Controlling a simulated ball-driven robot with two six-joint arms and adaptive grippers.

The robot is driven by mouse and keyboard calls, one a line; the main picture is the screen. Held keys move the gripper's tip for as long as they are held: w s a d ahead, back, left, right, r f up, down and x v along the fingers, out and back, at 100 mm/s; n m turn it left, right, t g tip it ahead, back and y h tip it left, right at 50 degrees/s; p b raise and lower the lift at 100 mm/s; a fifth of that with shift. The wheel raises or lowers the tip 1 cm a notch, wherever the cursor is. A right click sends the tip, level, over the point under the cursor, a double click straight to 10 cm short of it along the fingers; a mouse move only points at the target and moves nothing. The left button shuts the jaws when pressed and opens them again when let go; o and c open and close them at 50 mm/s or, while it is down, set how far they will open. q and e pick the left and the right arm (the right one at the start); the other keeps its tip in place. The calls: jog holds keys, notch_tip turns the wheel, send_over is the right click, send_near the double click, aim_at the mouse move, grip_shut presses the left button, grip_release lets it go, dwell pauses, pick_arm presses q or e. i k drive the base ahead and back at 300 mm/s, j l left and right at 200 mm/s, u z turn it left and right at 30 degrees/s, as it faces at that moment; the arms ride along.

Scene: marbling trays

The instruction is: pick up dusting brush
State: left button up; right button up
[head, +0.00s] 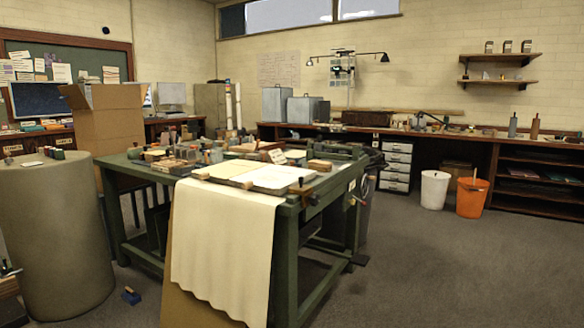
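I cannot pick out a dusting brush for certain. A small blue object (131,296) with a dark upper part lies on the floor at the lower left, between the grey-green drum and the green worktable; it is too small to tell what it is. Many small items are crowded on the green worktable (286,240), and a brush among them cannot be made out. Neither of my grippers shows in the head view.
A pale cloth (225,245) hangs over the worktable's front. A large drum (55,240) stands left, with a cardboard box (105,120) behind it. A white bucket (434,188) and an orange bucket (471,197) stand near the back bench. The floor (450,270) at right is clear.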

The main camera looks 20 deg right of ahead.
aim_at(321, 166)
jog(key=i+l+u, duration=0.25)
jog(key=u, duration=0.2)
jog(key=i+l+u, duration=0.2)
jog(key=l+u, duration=0.2)
jog(key=l, duration=0.1)
